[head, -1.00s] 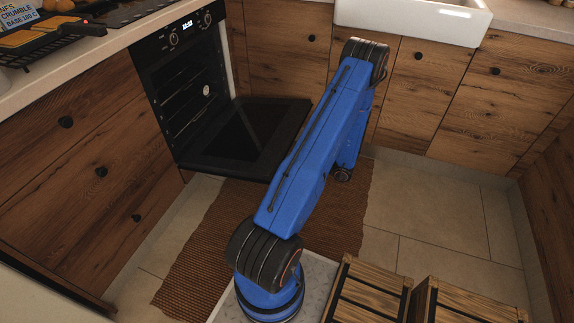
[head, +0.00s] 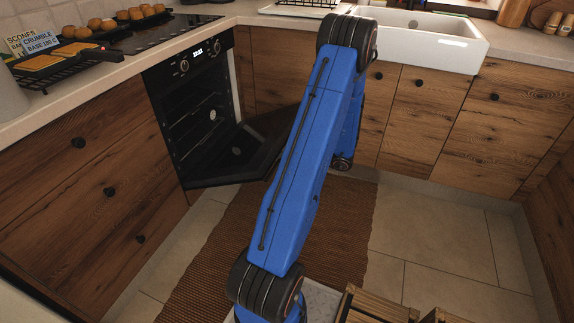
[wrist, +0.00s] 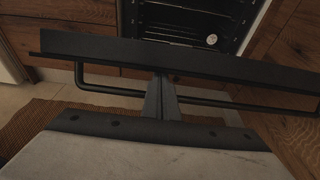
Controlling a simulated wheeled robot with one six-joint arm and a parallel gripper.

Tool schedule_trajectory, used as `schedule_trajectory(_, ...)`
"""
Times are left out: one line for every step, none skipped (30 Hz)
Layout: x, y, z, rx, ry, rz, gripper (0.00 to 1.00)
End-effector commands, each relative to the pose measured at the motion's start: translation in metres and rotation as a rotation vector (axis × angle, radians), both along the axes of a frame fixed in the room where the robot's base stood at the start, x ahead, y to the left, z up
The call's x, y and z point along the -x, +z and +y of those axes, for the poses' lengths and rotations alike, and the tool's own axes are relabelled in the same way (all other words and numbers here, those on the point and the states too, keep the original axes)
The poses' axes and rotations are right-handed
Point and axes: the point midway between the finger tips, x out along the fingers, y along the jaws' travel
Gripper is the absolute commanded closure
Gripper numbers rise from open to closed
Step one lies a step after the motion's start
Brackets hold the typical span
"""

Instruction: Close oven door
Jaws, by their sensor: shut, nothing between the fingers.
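The oven (head: 195,95) is built in at the left, with its dark interior and racks showing. Its black door (head: 245,145) is folded down and tilted partway up, and my blue arm hides its right part. In the wrist view the door's edge (wrist: 95,48) crosses the picture, with the bar handle (wrist: 105,88) along it. My gripper (wrist: 161,80) is shut and empty. Its fingers cross the handle and reach the door edge; I cannot tell if they touch. In the head view my arm hides the gripper.
Wooden drawers (head: 90,170) stand left of the oven and cabinets (head: 430,110) with a white sink (head: 425,45) to the right. A brown woven rug (head: 210,250) lies on the tiled floor. Wooden crates (head: 375,305) are at the bottom. Tiles at right are clear.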

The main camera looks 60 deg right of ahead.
Motion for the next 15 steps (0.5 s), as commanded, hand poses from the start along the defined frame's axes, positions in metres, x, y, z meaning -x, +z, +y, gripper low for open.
schedule_trajectory(-0.005,0.011,0.0,0.008,0.003,0.014,1.0)
schedule_trajectory(-0.007,0.016,0.0,0.009,0.003,0.024,1.0)
schedule_trajectory(-0.01,0.022,0.0,0.01,0.002,0.039,1.0)
schedule_trajectory(-0.013,0.027,0.0,0.012,0.002,0.05,1.0)
schedule_trajectory(-0.016,0.031,0.0,0.012,0.002,0.06,1.0)
schedule_trajectory(-0.019,0.037,0.001,0.015,0.002,0.075,1.0)
schedule_trajectory(-0.022,0.042,0.001,0.015,0.002,0.086,1.0)
schedule_trajectory(-0.024,0.046,0.001,0.015,0.002,0.096,1.0)
schedule_trajectory(-0.028,0.052,0.001,0.017,0.002,0.112,1.0)
schedule_trajectory(-0.031,0.057,0.002,0.017,0.003,0.122,1.0)
schedule_trajectory(-0.034,0.061,0.002,0.018,0.003,0.133,1.0)
schedule_trajectory(-0.038,0.067,0.002,0.019,0.003,0.149,1.0)
schedule_trajectory(-0.041,0.072,0.003,0.021,0.003,0.159,1.0)
schedule_trajectory(-0.044,0.076,0.003,0.021,0.003,0.171,1.0)
schedule_trajectory(-0.048,0.082,0.003,0.023,0.003,0.186,1.0)
